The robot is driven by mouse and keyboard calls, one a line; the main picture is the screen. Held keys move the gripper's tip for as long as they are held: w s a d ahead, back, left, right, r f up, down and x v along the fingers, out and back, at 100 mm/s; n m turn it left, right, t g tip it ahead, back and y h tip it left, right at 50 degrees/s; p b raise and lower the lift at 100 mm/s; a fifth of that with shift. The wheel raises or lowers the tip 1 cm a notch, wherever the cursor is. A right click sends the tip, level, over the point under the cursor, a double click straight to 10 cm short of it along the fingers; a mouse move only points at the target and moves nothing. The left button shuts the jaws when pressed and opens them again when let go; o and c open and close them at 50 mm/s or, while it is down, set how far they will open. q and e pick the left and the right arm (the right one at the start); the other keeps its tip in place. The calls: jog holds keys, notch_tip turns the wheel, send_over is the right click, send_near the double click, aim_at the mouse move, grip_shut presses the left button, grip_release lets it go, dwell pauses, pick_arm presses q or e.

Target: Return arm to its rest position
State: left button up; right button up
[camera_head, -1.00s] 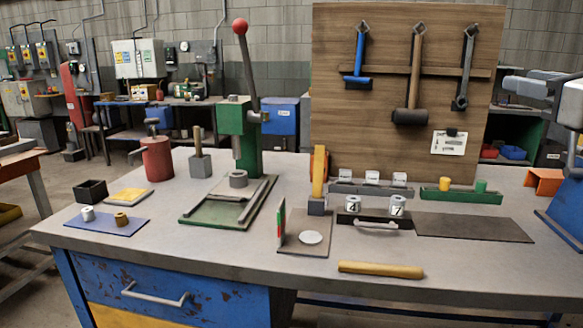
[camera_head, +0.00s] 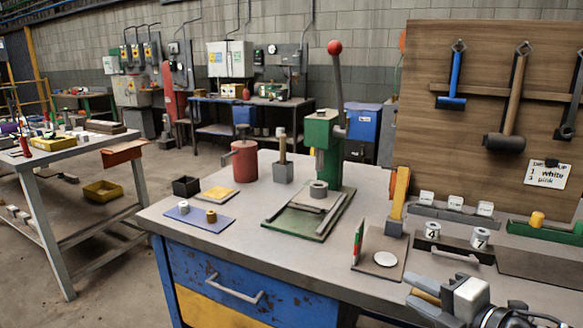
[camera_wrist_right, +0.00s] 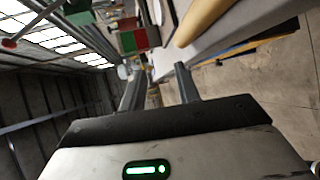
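My right gripper (camera_head: 428,296) is at the lower right of the head view, by the front edge of the workbench (camera_head: 290,263). Its two fingers are apart, and in the right wrist view (camera_wrist_right: 160,70) the gap between them looks empty. A wooden roller (camera_head: 423,282) lies on the bench, partly hidden behind the gripper. In the right wrist view the roller (camera_wrist_right: 207,20) is beyond the fingers, outside their gap. My left gripper is in neither view.
A green press (camera_head: 322,145) with a red-knobbed lever stands on the bench. A plate with a white disc (camera_head: 385,259) and a red-green upright is near the gripper. A tool board (camera_head: 475,130) rises behind.

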pick_arm(q)
jog(key=p, duration=0.1)
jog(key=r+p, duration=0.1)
jog(key=p, duration=0.1)
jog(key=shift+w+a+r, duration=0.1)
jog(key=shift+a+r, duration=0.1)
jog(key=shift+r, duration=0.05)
pick_arm(e)
jog(key=s+a+f+m+g+h, duration=0.1)
jog(key=s+a+f+m, duration=0.3)
jog(key=s+f+m, duration=0.4)
jog(key=s+a+f+m+g+h, duration=0.2)
jog(key=s+a+f+m, duration=0.3)
jog(key=m, duration=0.9)
jog(key=s+f, duration=0.3)
jog(key=f, duration=0.1)
jog(key=shift+s+a, duration=0.15)
jog(key=shift+s, duration=0.1)
